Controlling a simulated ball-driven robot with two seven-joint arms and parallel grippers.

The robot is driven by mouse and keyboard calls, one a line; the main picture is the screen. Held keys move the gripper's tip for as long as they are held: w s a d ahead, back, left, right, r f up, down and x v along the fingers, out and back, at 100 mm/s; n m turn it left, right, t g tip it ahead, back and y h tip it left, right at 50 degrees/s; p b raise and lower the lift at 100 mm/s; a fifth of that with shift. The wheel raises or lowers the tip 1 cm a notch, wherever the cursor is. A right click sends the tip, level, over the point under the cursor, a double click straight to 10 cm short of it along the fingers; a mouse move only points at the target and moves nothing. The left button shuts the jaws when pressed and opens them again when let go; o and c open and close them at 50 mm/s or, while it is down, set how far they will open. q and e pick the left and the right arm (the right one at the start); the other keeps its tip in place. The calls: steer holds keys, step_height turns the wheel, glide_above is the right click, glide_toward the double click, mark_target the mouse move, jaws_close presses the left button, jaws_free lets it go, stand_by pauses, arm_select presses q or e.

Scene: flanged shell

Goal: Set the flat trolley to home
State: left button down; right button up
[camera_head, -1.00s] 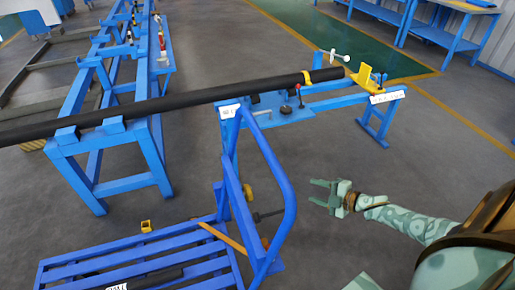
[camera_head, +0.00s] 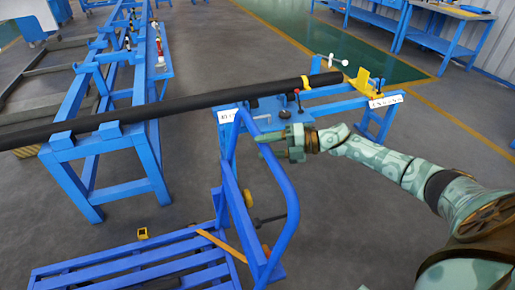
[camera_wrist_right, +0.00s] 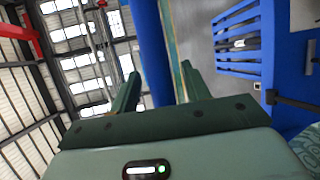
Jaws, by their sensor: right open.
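The flat trolley is blue, with a slatted deck (camera_head: 150,262) at the lower left and an upright bent-tube handle (camera_head: 288,205) at its right end. My right gripper (camera_head: 262,146) is open at the top of the handle, its fingers pointing left in the head view. In the right wrist view, the two fingers (camera_wrist_right: 158,92) stand apart with the blue handle tube (camera_wrist_right: 152,50) showing between and beyond them. I cannot tell whether they touch it. The slatted deck also shows in the wrist view (camera_wrist_right: 238,45). My left gripper is out of view.
A long black pipe (camera_head: 190,103) lies across the blue stands (camera_head: 150,165) behind the trolley. A blue bench (camera_head: 345,105) with levers and a yellow bracket (camera_head: 363,80) stands behind my right gripper. Grey floor is clear at centre left.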

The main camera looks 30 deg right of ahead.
steer(key=x, duration=0.2)
steer(key=shift+w+a+f, duration=0.1)
steer(key=shift+w+a, duration=0.1)
steer(key=shift+a, duration=0.1)
jaws_close()
steer(key=w+a+p, duration=0.2)
steer(key=w+a, duration=0.1)
steer(key=a, duration=1.1)
steer(key=w+a+p, duration=0.2)
steer(key=w+a, duration=0.2)
steer(key=a, duration=1.1)
steer(key=shift+a, duration=0.15)
